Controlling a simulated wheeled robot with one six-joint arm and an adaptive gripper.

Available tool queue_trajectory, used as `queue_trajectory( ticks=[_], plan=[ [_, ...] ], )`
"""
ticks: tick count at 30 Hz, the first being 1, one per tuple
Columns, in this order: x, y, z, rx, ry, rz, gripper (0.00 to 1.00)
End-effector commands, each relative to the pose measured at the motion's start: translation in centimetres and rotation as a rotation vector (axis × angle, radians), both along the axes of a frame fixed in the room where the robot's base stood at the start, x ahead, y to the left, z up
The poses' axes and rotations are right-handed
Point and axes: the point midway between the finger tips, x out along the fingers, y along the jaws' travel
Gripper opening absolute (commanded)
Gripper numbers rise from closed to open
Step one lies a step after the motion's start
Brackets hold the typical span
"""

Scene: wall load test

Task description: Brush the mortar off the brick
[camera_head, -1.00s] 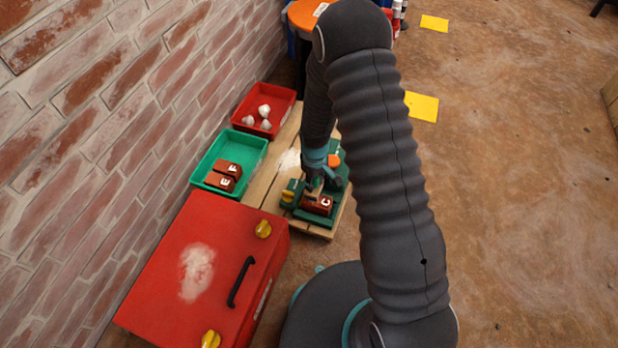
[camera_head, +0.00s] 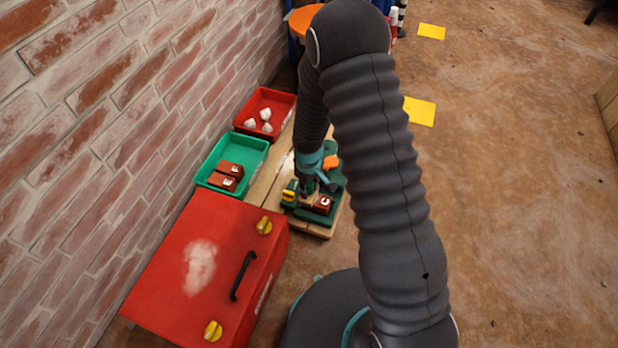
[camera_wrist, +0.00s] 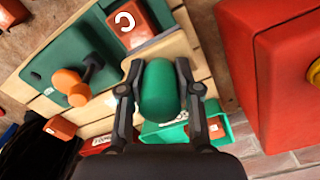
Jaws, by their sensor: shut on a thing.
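The brick marked C (camera_head: 323,204) is red-brown and sits in a green fixture (camera_head: 335,186) on a wooden board; it also shows at the top of the wrist view (camera_wrist: 138,22). My gripper (camera_head: 308,187) is over the brick's left part. In the wrist view my gripper (camera_wrist: 158,85) is shut on a rounded green handle, seemingly the brush (camera_wrist: 159,95). A pale tan part shows beyond the handle, close beside the brick; I cannot tell whether it touches. Any mortar on the brick is too small or hidden to make out.
A red case (camera_head: 165,285) with yellow latches stands front left. A green tray (camera_head: 258,150) holds two lettered bricks; a red tray (camera_head: 286,102) behind holds white lumps. An orange-knobbed part (camera_wrist: 70,85) stands on the fixture. The brick wall bounds the left; floor right is open.

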Motion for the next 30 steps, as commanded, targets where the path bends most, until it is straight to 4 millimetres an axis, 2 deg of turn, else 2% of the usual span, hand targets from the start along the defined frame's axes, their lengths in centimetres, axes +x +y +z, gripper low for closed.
queue_trajectory(
  ticks=[1, 11, 23, 26, 30],
  plan=[
    [0.0, 0.0, 0.8, 0.000, -0.001, -0.001, 0.00],
    [0.1, -0.3, 3.5, 0.001, -0.001, -0.006, 0.00],
    [0.1, -0.3, 3.8, 0.000, 0.000, -0.008, 0.00],
    [0.4, -1.2, 4.3, 0.001, -0.003, -0.053, 0.00],
    [1.0, -4.9, 6.6, 0.001, -0.005, -0.253, 0.00]
  ],
)
